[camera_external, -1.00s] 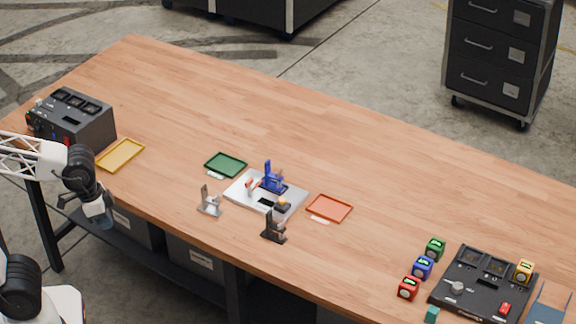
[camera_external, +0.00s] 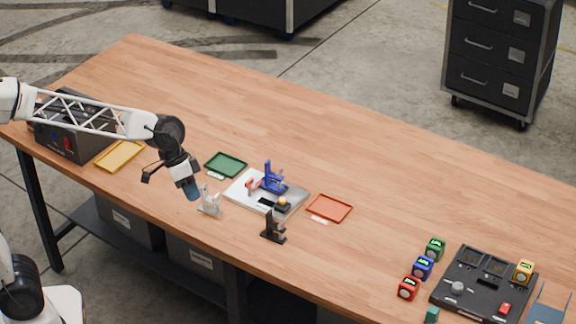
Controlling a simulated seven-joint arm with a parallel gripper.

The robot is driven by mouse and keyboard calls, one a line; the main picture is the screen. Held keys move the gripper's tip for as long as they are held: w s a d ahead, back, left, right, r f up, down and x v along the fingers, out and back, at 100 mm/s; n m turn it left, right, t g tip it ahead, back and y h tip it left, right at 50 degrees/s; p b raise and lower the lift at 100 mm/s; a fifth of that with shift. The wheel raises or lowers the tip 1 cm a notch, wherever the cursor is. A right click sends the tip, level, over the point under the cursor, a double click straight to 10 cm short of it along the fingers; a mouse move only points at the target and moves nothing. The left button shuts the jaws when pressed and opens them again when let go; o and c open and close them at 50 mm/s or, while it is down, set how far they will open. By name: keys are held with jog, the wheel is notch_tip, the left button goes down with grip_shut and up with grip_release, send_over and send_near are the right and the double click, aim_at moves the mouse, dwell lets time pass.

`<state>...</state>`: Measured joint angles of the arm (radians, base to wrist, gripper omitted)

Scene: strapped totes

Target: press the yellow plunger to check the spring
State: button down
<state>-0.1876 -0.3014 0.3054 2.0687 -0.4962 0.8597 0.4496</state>
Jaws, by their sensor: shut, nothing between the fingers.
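The yellow plunger (camera_external: 284,202) is a small yellow-orange knob on a dark block at the front right of the silver plate (camera_external: 240,198). It stands in the middle of the table, just behind a black stand. My gripper (camera_external: 193,194) is shut and empty. It points down near the front edge of the table, to the left of the plate and apart from the plunger. Its tip shows close to the grey stand (camera_external: 210,206); I cannot tell how high it is above the table.
A blue fixture (camera_external: 271,180) rises from the plate. The black stand (camera_external: 274,233) is in front. Green (camera_external: 226,165), orange-red (camera_external: 330,208) and yellow trays (camera_external: 120,156) lie around. A dark control box (camera_external: 75,140) is at left, a black panel (camera_external: 475,295) at right. The table's back is clear.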

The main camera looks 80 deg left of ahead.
jog(key=w+a+f+n+t+h, duration=0.1)
jog(key=w+a+f, duration=0.1)
jog(key=w+a, duration=0.45)
jog(key=w+a+f+t, duration=0.1)
jog(key=w+a+f, duration=0.2)
jog(key=w, duration=0.7)
jog(key=n+t, duration=0.1)
jog(key=t, duration=0.1)
send_over(282, 198)
notch_tip(282, 198, down, 7)
jog(key=shift+f, duration=0.15)
jog(key=shift+f, duration=4.3)
